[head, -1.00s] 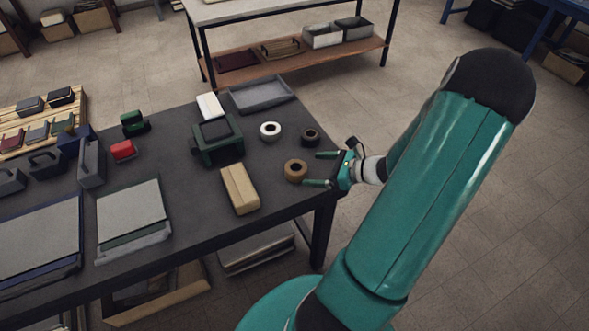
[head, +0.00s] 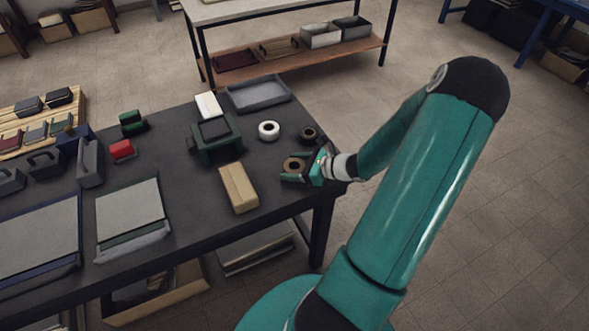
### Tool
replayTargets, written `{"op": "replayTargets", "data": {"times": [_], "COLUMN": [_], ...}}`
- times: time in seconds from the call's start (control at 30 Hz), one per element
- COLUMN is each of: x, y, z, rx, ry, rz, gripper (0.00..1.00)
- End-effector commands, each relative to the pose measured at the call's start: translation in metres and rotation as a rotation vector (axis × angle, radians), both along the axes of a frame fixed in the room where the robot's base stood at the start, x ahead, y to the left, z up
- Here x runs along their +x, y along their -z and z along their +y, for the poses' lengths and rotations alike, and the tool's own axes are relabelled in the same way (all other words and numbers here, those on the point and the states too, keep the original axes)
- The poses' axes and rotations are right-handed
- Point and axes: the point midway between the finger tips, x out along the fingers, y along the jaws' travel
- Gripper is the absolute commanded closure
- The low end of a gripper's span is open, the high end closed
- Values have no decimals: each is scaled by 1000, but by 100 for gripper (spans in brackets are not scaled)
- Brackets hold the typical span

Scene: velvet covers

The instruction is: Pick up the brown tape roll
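The brown tape roll (head: 293,165) lies flat on the dark table near its right edge, in the head view. My gripper (head: 291,167) is at the roll, with its fingers on either side of it, one on the far side and one on the near side. The fingers look spread around the roll. The gripper's body is just to the right of the roll and hides part of its right side. I cannot tell whether the fingers touch the roll.
A black roll (head: 308,134) lies just behind my gripper, and a white roll (head: 269,130) lies behind to the left. A tan block (head: 238,187) lies to the left. A green device (head: 216,140) and a grey tray (head: 258,94) are farther back.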

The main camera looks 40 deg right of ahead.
Motion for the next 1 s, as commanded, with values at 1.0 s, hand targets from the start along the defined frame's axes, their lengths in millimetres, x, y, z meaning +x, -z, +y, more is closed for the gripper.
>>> {"op": "replayTargets", "data": {"times": [1.0], "x": [-29], "y": [-70], "z": [14], "rx": [-7], "ry": [2], "rz": [1], "gripper": [62]}}
